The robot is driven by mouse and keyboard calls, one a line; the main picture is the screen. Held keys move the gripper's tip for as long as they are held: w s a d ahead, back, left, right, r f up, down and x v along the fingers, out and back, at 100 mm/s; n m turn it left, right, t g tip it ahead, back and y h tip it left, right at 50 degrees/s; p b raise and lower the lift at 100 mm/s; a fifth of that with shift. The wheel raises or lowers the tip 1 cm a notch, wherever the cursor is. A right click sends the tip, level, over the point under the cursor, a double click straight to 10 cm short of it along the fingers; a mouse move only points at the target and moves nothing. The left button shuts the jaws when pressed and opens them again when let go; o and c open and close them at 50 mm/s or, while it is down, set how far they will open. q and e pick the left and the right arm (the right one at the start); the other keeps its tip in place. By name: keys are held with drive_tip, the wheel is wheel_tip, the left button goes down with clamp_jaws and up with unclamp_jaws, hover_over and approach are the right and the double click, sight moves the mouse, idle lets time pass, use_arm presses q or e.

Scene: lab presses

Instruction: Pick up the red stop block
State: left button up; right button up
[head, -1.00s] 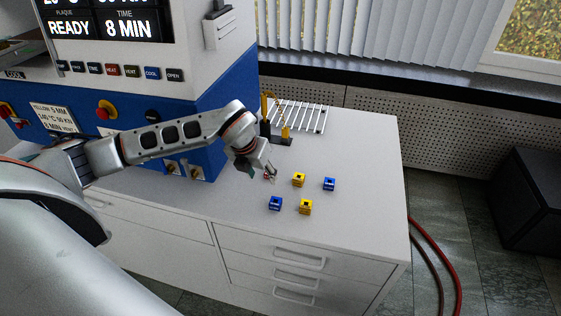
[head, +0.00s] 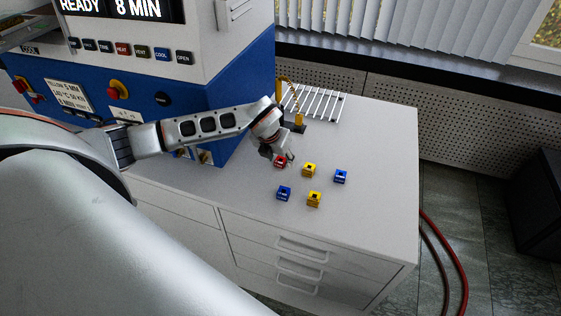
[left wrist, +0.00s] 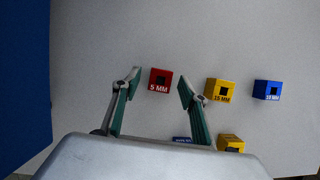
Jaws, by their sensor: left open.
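The red stop block (head: 280,162), marked 5 MM, sits on the white cabinet top. It also shows in the left wrist view (left wrist: 160,81). My left gripper (head: 279,156) is open just above and beside the red block in the head view. In the left wrist view my left gripper's fingertips (left wrist: 159,79) appear on either side of the red block, apart from it. The gripper is empty. In the head view the gripper hides part of the block. My right gripper is not in view.
Yellow blocks (head: 309,170) (head: 314,199) and blue blocks (head: 340,176) (head: 284,193) stand close to the right and front. A white wire rack (head: 318,103) lies behind. The blue and white press (head: 240,105) stands left. The cabinet top (head: 385,150) is clear at right.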

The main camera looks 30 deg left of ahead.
use_arm(q)
drive_tip(key=c, duration=1.2)
